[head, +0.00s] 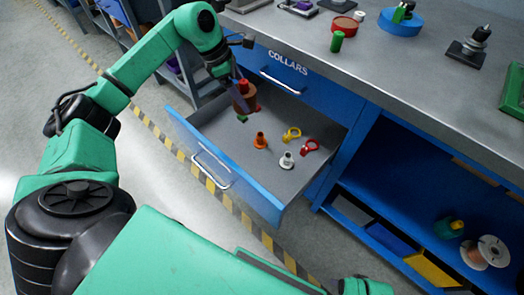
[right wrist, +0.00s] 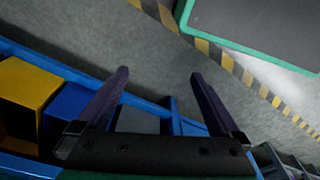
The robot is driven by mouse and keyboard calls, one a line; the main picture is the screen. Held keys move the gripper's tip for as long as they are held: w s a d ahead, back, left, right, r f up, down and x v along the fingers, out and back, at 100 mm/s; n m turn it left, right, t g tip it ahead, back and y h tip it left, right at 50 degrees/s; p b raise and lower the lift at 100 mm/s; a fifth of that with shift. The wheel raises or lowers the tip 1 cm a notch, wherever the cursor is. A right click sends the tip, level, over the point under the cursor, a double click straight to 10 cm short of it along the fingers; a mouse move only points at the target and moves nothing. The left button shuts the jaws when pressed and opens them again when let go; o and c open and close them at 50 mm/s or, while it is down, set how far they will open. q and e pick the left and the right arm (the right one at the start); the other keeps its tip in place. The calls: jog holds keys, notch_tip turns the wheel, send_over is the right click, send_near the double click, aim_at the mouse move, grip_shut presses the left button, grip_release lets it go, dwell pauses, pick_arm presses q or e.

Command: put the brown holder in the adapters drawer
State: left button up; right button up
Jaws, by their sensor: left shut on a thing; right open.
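The brown holder (head: 243,102) is in my left gripper (head: 238,82), over the back left part of an open blue drawer (head: 180,120). Red parts show at its top and side. I cannot tell whether the holder touches the drawer floor. The drawer's front faces away, so its label is not readable. My right gripper (right wrist: 158,78) is open and empty in the right wrist view, away from the drawer over the lower shelf area.
In the drawer lie an orange piece (head: 260,140), a yellow ring piece (head: 291,134), a red ring piece (head: 310,147) and a white piece (head: 287,160). The bench top (head: 420,85) holds several parts. Bins (head: 430,268) stand on the lower shelf.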

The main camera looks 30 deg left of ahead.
pick_arm(q)
jog(key=w+a+f+n+t+y+b, duration=0.2)
jog(key=a+f+n+b, duration=0.1)
jog(key=a+n+b, duration=0.3)
jog(key=n+y+b, duration=0.3)
jog(key=n+b, duration=0.5)
jog(key=n, duration=0.1)
send_over(224, 138)
notch_tip(224, 138, down, 9)
pick_arm(e)
notch_tip(224, 138, up, 7)
jog(key=w+a, duration=0.2)
jog(key=w, duration=0.1)
pick_arm(q)
notch_tip(224, 138, down, 11)
jog(key=shift+r+b, duration=0.15)
jog(key=shift+b, duration=1.1)
jog(key=shift+f, duration=0.25)
pick_arm(e)
jog(key=w+a+f+n+t+y, duration=0.1)
jog(key=w+a+f+t+y, duration=0.2)
jog(key=a, duration=0.3)
jog(key=shift+w+a+f+t, duration=0.35)
jog(key=shift+w+f+t, duration=0.25)
jog(key=shift+w, duration=0.05)
